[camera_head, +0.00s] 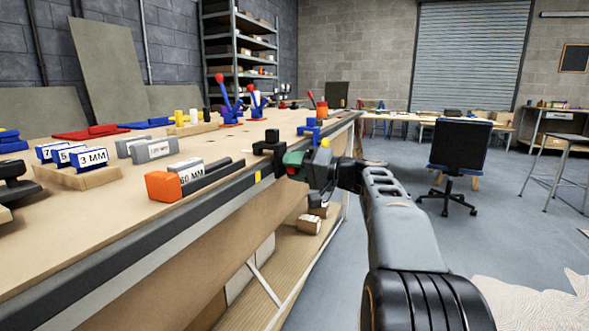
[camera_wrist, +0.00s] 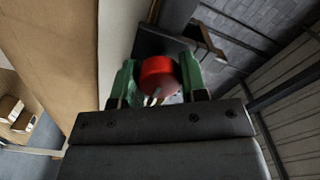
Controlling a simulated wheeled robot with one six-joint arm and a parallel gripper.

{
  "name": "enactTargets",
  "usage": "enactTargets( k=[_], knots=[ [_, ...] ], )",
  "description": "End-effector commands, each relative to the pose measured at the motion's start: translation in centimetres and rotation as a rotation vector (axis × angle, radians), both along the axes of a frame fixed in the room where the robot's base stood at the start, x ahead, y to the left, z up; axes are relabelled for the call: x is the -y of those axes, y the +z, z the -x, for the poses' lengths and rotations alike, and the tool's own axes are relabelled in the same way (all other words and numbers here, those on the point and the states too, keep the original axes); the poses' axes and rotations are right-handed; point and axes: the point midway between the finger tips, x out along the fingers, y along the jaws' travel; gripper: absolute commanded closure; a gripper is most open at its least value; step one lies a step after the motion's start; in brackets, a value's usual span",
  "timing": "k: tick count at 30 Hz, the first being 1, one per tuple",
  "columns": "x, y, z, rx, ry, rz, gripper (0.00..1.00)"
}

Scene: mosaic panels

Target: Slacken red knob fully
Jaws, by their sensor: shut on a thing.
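The red knob (camera_wrist: 158,76) shows in the wrist view between the two green fingers of my gripper (camera_wrist: 157,84). The fingers are shut on its sides. In the head view my gripper (camera_head: 293,164) is at the front edge of the workbench, beside a black clamp (camera_head: 268,145) mounted on that edge. The knob is mostly hidden there by the fingers and the arm.
The workbench (camera_head: 130,202) runs along the left. On it are an orange block (camera_head: 162,186) by a 60 MM label, blue labelled blocks (camera_head: 84,159) and red-handled blue toggle clamps (camera_head: 227,98). Open floor lies right of the bench, with an office chair (camera_head: 458,148) farther back.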

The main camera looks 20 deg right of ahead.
Motion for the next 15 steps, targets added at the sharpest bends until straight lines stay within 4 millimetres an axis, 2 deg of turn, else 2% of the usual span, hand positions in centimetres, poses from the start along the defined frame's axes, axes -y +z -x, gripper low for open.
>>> enactTargets(
  k=[6,7,14,15],
  knots=[
    [0.01,-0.06,-0.01,0.000,0.000,0.002,0.84],
    [0.01,-0.06,-0.01,0.000,0.000,0.002,0.57],
    [0.00,-0.04,0.00,0.000,0.001,0.000,0.35],
    [0.01,-0.03,0.00,0.000,0.000,0.000,0.35]
  ],
)
